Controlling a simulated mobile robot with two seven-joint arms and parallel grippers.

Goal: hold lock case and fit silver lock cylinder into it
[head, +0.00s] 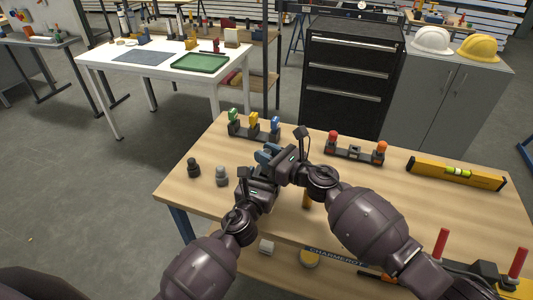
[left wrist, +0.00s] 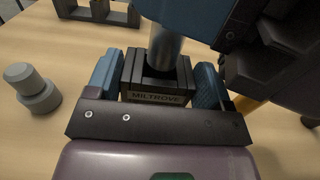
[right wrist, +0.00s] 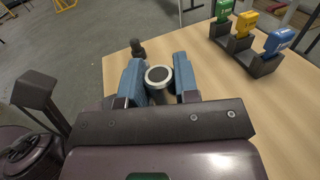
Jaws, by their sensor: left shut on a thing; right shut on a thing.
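The dark lock case (left wrist: 155,94), lettered MILTROVE, sits between the blue fingers of my left gripper (left wrist: 157,82), which is shut on it above the table. The left gripper also shows in the head view (head: 262,178). The silver lock cylinder (left wrist: 165,46) stands upright over the case, its lower end at the case's top opening; I cannot tell how deep it reaches. My right gripper (head: 270,156) is shut on the cylinder from above the left one. In the right wrist view the cylinder's round dark-centred end (right wrist: 159,76) shows between the fingers.
On the wooden table (head: 400,215) stand a dark stepped part (head: 194,168) and a grey one (head: 221,176) at left. A rack with coloured pieces (head: 254,127), a second rack (head: 356,152) and a yellow level (head: 456,173) lie behind and right.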

